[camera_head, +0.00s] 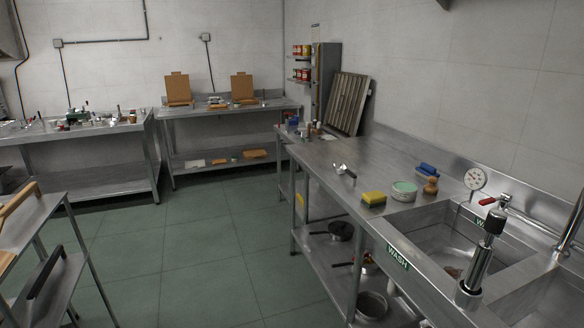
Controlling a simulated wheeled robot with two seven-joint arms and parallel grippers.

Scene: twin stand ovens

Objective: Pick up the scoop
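A small metal utensil (343,170) with a dark part lies on the long steel counter (318,158) right of the middle; it looks like the scoop, but it is too small to be sure. Nothing touches it, and bare counter surrounds it. Neither of my grippers shows in the head view.
A yellow-green sponge (374,199), a pale green round tub (404,191), a wooden item (431,186) and a blue item (427,169) stand nearer the sink (449,247). A dial gauge (475,179) is behind. Pots sit on the lower shelf. The green floor (190,255) is clear.

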